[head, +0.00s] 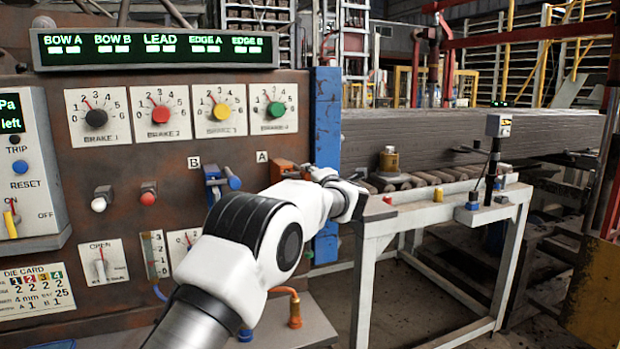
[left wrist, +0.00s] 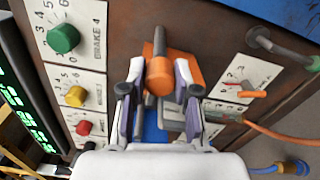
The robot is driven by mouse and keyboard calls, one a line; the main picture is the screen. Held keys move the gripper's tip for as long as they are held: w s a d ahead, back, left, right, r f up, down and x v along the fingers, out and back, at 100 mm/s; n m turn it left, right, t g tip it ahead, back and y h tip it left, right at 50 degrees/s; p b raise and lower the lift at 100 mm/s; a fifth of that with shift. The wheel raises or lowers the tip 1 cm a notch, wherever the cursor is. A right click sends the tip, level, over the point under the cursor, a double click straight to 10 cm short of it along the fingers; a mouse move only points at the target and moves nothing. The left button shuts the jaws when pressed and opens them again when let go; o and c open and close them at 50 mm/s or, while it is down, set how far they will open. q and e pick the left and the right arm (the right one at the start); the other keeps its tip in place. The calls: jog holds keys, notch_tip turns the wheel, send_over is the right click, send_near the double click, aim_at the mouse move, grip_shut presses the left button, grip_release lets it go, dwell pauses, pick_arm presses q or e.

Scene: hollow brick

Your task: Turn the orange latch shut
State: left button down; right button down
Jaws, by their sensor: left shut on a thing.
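The orange latch (head: 282,168) is on the brown panel beside the label A, partly hidden behind my left arm in the head view. In the left wrist view the orange latch (left wrist: 159,74) has a rounded orange handle end in front of an orange plate. My left gripper (left wrist: 159,82) has one finger on each side of that handle and is shut on it. In the head view the left wrist covers most of the gripper and the contact. My right gripper is not in view.
A blue latch (head: 214,182) marked B sits just left of the orange one. Brake dials (head: 220,111) are above, and a blue post (head: 326,115) stands at the panel's right edge. An orange hose (left wrist: 268,131) runs nearby. A white-framed roller stand (head: 440,215) is at right.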

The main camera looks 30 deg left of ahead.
pick_arm(q)
jog(key=shift+f, duration=0.1)
jog(key=c, duration=1.1)
grip_release()
jog(key=shift+c, duration=0.2)
jog(key=v, duration=1.2)
